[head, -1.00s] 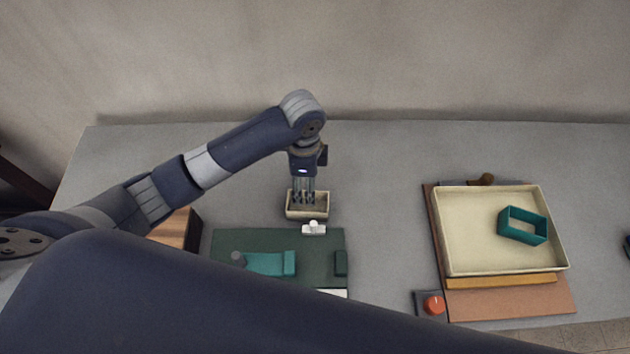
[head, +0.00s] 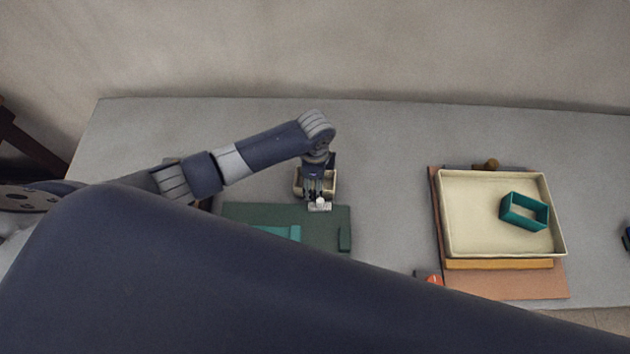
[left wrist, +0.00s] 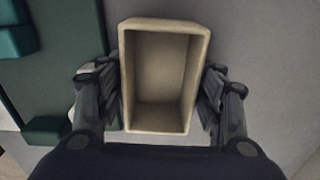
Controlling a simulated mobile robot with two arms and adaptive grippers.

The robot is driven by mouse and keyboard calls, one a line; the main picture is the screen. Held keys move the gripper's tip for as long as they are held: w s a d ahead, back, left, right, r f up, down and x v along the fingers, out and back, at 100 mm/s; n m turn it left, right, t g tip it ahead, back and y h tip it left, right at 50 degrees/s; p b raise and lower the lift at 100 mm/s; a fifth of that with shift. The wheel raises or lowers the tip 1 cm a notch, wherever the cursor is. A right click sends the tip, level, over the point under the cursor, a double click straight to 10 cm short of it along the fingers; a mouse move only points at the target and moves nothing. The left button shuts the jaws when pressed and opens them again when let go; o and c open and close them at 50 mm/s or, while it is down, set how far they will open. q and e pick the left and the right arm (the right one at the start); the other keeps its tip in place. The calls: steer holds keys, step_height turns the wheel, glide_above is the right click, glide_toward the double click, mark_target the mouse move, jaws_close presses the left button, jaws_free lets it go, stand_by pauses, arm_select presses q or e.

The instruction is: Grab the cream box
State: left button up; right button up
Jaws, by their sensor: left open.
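The small open cream box (head: 328,184) stands on the grey table, partly hidden behind my left gripper (head: 318,194) in the head view. In the left wrist view the cream box (left wrist: 160,75) is upright, empty and seen from above. The fingers of my left gripper (left wrist: 159,100) stand open on both sides of its near part. I cannot tell whether they touch its walls. My right gripper is not in view.
A large cream tray (head: 480,215) holding a teal frame (head: 524,212) is at the right. Free table lies between.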

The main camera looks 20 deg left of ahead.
arm_select(q)
steer(key=c, duration=0.7)
steer(key=shift+c, duration=0.2)
